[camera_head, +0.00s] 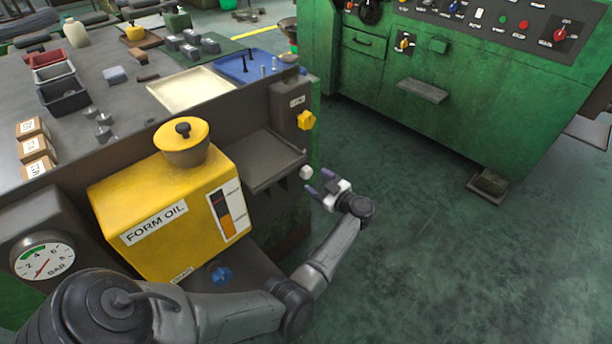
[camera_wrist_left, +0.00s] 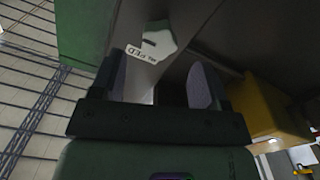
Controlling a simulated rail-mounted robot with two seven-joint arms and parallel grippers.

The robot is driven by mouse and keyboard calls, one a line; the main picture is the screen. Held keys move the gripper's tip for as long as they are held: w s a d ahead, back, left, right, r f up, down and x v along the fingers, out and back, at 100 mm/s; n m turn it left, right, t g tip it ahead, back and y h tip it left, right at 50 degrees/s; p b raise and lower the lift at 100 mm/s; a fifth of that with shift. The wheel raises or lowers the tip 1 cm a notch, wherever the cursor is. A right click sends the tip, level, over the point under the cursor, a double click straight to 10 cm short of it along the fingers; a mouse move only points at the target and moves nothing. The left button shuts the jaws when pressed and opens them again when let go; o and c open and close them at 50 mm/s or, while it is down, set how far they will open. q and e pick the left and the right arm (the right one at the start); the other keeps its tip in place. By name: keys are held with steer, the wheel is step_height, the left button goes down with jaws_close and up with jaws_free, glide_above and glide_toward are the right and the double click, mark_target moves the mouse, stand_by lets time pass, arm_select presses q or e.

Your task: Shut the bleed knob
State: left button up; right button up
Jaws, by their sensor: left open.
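No knob carries a label that I can clearly read as bleed. A small whitish knob (camera_head: 306,173) sits low on the machine's right side. A light lobed knob (camera_wrist_left: 158,40), seemingly the same one, shows in the left wrist view beside a white label that I cannot read surely. My left gripper (camera_head: 320,183) is open and empty, just right of the whitish knob. In the left wrist view its fingers (camera_wrist_left: 158,85) are apart, with the knob ahead of the gap. A yellow knob (camera_head: 306,120) is higher up. A blue knob (camera_head: 220,275) is below the oil box. My right gripper is not in view.
A yellow FORM OIL box (camera_head: 165,212) and a dark tray (camera_head: 260,160) stand beside my left arm. A pressure gauge (camera_head: 43,262) is at lower left. A green machine (camera_head: 460,90) stands at the right. The floor between is clear.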

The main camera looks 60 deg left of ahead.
mark_target(309, 175)
arm_select(q)
steer(key=shift+b+x, duration=0.85)
steer(key=shift+x, duration=2.15)
steer(key=shift+c, duration=0.4)
steer(key=c, duration=0.8)
steer(key=shift+c, duration=0.2)
